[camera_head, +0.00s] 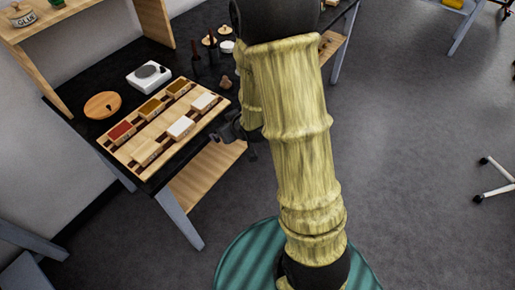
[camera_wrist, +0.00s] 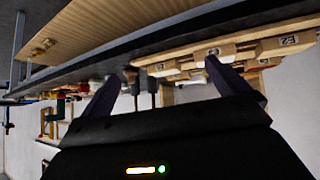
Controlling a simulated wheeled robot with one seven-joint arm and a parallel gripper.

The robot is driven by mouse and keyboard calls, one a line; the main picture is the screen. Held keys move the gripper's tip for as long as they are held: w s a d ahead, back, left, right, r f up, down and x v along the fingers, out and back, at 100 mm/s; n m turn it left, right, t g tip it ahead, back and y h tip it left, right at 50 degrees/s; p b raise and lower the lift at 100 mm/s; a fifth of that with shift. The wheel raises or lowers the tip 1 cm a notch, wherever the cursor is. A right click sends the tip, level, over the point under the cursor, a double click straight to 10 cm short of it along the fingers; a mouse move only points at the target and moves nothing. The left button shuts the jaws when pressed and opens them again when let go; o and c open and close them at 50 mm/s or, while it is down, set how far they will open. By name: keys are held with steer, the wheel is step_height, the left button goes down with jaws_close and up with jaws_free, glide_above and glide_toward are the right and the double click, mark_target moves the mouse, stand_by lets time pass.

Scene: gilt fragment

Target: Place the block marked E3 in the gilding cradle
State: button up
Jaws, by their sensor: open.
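Several blocks sit in a wooden rack (camera_head: 135,156) on the dark bench. They include a red-topped block (camera_head: 122,132), brown and gold ones, two white-topped blocks (camera_head: 181,127) and a plain wooden block (camera_head: 147,151). No marks are readable in the head view. In the wrist view, a marked block (camera_wrist: 290,43) at the right looks like E2; the mark on the middle block (camera_wrist: 213,52) is too small to read surely. I cannot tell which is E3, nor pick out the gilding cradle surely. My gripper (camera_wrist: 162,72) is open and empty, off the bench's front edge beside the rack.
A round wooden dish (camera_head: 102,104) and a white device (camera_head: 149,75) stand behind the rack. Dark bottles (camera_head: 213,50) and small jars stand at the bench's far right. A lower wooden shelf (camera_head: 205,177) lies under the bench.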

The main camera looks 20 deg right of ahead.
steer(key=s+d+r+m+g+h, duration=0.1)
steer(key=s+r+m+g, duration=0.1)
steer(key=s, duration=0.5)
steer(key=s+d+r+m+g, duration=0.1)
steer(key=s+r+g, duration=0.3)
steer(key=s, duration=0.4)
steer(key=shift+s+d+r+m+h, duration=0.25)
steer(key=shift+d+m+h, duration=0.15)
steer(key=shift+d, duration=0.1)
